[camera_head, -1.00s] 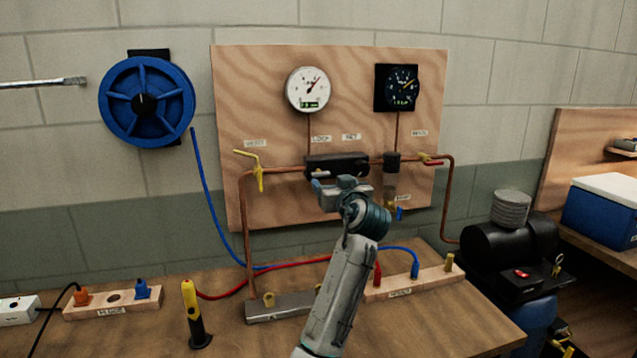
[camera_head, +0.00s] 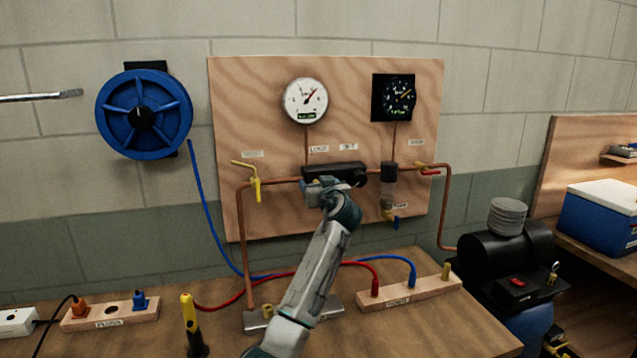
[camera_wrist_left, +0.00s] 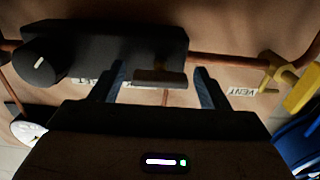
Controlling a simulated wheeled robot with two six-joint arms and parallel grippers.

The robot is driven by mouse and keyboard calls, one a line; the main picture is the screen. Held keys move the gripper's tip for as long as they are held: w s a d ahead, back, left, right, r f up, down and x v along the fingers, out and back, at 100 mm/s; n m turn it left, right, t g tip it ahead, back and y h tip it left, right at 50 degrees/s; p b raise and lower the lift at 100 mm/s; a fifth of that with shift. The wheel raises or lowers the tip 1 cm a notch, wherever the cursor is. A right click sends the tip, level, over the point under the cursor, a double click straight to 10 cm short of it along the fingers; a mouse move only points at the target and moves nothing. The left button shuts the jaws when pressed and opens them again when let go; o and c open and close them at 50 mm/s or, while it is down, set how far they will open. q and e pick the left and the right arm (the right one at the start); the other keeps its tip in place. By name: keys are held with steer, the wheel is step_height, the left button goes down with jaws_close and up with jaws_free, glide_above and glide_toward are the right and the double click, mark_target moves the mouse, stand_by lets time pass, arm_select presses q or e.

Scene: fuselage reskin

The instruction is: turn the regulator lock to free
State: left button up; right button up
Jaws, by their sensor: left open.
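The regulator (camera_head: 346,169) is a black block on the copper pipe, mid-board. In the left wrist view, which looks upside down, the regulator (camera_wrist_left: 125,42) has a round black knob (camera_wrist_left: 40,62) with a white mark at its left end. A dark brownish bar, apparently the lock lever (camera_wrist_left: 160,77), lies crosswise on its front. My left gripper (camera_head: 318,188) is at the regulator's left part, hiding its lower front. In the wrist view, the left gripper (camera_wrist_left: 160,72) is open, with one finger on each side of the bar and gaps between. My right gripper is not in view.
A yellow vent valve (camera_head: 256,185) is on the pipe left of the regulator. A clear filter bowl (camera_head: 388,192) hangs to its right. A white gauge (camera_head: 305,100) and a black gauge (camera_head: 394,97) are above. Hoses and a wooden block (camera_head: 410,291) are on the bench below.

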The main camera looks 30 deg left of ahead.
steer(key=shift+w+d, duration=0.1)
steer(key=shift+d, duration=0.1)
arm_select(q)
steer(key=c, duration=1)
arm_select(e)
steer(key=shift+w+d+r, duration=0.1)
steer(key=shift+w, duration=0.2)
